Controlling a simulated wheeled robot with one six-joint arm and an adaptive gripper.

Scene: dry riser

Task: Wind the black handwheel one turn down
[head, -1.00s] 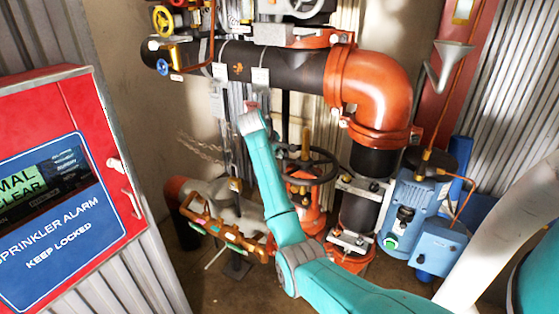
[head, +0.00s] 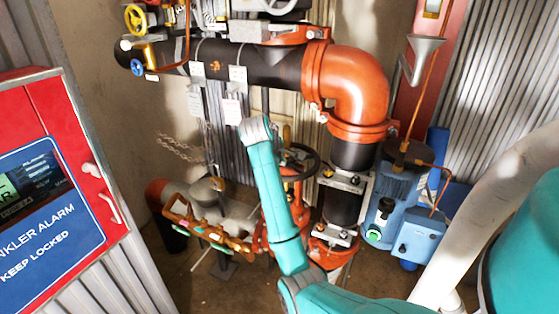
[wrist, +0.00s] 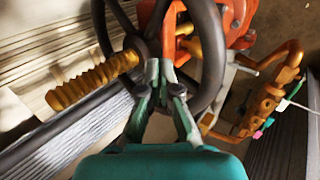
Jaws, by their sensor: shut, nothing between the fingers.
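The black handwheel (head: 315,158) is partly hidden behind my arm in the head view, above an orange-red valve body. In the wrist view its dark rim (wrist: 221,62) rings a brass threaded stem (wrist: 92,82). My gripper (wrist: 163,72) is in front of the wheel, its fingertips close together with nothing between them. The tips overlap the inside of the ring near the stem; I cannot tell whether they touch the rim or a spoke. The fingers are hidden in the head view.
A red sprinkler alarm cabinet (head: 50,190) stands at left. A thick black pipe (head: 215,62) with an orange elbow (head: 355,85) runs above and right. A blue pump (head: 393,200) is at right. An orange-brown pipe assembly (head: 205,230) sits low left of the wheel.

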